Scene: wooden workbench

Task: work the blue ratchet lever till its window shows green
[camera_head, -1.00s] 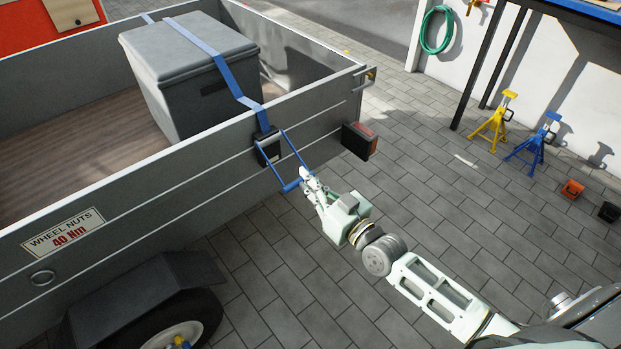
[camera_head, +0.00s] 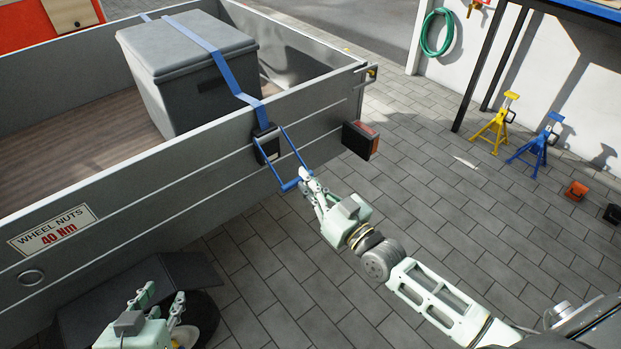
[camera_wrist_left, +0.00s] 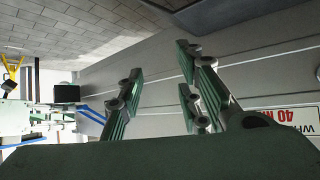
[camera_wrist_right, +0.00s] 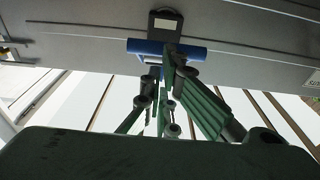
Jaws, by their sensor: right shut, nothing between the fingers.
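The black ratchet (camera_head: 266,146) is on the outer side of the grey trailer wall, below the blue strap. Its U-shaped blue lever (camera_head: 291,185) sticks out from the wall, slanting down. My right gripper (camera_head: 307,181) is at the right end of the lever's crossbar, with its fingers shut. In the right wrist view, the blue crossbar (camera_wrist_right: 195,52) lies right by the fingertips, and the ratchet shows a pale grey window (camera_wrist_right: 165,24); I see no green. My left gripper (camera_head: 163,298) is open and empty beside the trailer's wheel; its spread fingers show in the left wrist view (camera_wrist_left: 160,85).
A grey box (camera_head: 190,85) stands in the trailer under the blue strap (camera_head: 225,70). A tail light block (camera_head: 360,139) juts out right of the ratchet. The mudguard (camera_head: 190,272) is close to my left gripper.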

